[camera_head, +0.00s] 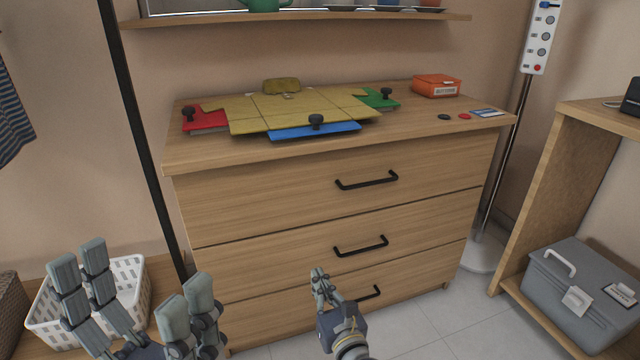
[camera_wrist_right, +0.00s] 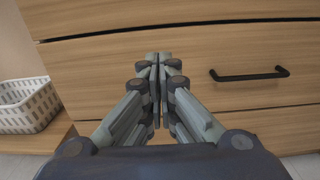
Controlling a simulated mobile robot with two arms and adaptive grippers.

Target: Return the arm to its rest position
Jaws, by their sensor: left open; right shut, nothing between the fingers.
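My left gripper (camera_head: 138,290) is at the lower left of the head view. Its fingers are spread wide with nothing between them, in front of the white basket. My right gripper (camera_head: 318,275) is at the lower middle, in front of the dresser's lower drawers. In the right wrist view, the right gripper (camera_wrist_right: 158,65) has its fingers together and holds nothing. The wooden dresser (camera_head: 260,215) has three drawers with black handles, all of them closed. A black handle (camera_wrist_right: 250,75) shows to the right of the right gripper in the wrist view.
A yellow folding board (camera_head: 290,110) with red, green and blue parts lies on the dresser top. An orange box (camera_head: 437,86) is at the right. A white basket (camera_head: 128,278) stands at left, a grey toolbox (camera_head: 575,300) on the right shelf. Open floor (camera_head: 440,325) lies between.

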